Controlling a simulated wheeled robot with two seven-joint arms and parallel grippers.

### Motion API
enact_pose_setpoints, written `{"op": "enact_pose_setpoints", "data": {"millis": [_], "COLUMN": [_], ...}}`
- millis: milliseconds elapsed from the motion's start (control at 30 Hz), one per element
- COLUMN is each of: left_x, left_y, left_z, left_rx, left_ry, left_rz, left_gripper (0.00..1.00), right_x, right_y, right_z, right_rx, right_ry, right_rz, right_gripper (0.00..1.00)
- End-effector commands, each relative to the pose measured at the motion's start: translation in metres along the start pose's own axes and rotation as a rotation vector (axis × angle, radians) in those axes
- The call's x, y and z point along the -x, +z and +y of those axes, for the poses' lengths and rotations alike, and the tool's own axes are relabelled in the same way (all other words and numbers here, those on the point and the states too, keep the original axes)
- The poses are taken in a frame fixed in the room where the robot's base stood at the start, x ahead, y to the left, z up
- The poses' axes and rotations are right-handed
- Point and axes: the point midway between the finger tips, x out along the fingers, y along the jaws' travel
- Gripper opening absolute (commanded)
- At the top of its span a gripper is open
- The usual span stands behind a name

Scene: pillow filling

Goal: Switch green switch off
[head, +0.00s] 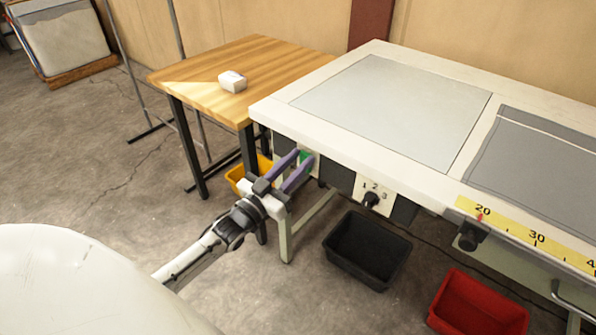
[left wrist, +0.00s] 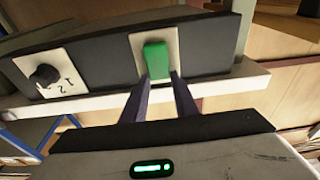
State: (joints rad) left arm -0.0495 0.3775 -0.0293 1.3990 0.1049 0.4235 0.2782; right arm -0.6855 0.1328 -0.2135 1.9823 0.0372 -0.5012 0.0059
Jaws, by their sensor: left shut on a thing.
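The green switch (head: 304,156) is on the front side of the white workbench, near its left corner. In the left wrist view the green switch (left wrist: 156,61) is a rocker on a pale plate, set in a dark panel. My left gripper (head: 304,160) reaches it from the front left, with its purple fingers pointing at the panel. In the left wrist view my left gripper (left wrist: 161,78) has its fingertips at the lower part of the switch, one on each side, shut on it. The fingertips hide part of the switch in the head view. My right gripper is not in view.
A numbered plate with a black knob (head: 371,199) is right of the switch. Another black knob (head: 469,237) is farther right. A yellow bin (head: 238,176), black bin (head: 367,250) and red bin (head: 478,305) are below. A wooden table (head: 205,75) holds a white box (head: 232,81).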

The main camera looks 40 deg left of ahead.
Motion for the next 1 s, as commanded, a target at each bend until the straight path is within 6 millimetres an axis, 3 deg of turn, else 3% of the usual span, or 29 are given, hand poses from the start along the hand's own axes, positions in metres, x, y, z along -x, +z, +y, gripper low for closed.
{"op": "enact_pose_setpoints", "data": {"millis": [33, 300, 500, 767, 800, 900, 1000], "left_x": [0.002, 0.005, 0.005, 0.005, 0.005, 0.005, 0.005], "left_y": [0.010, 0.011, 0.008, 0.006, 0.006, 0.006, 0.006], "left_z": [0.000, 0.000, 0.000, 0.000, 0.000, 0.000, 0.000], "left_rx": [0.002, 0.002, 0.001, 0.001, 0.001, 0.001, 0.000], "left_ry": [-0.001, -0.001, -0.001, -0.001, -0.001, -0.001, -0.001], "left_rz": [0.033, 0.175, 0.213, 0.214, 0.214, 0.213, 0.213], "left_gripper": [0.04, 0.04, 0.04, 0.04, 0.30, 0.45, 0.45], "right_x": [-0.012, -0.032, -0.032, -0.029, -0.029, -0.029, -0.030], "right_y": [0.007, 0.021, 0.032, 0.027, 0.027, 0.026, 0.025], "right_z": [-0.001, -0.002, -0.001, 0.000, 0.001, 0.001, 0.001], "right_rx": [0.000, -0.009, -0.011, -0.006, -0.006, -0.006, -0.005], "right_ry": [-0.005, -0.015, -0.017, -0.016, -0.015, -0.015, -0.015], "right_rz": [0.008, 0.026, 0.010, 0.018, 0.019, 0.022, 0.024], "right_gripper": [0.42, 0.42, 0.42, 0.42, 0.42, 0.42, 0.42]}}
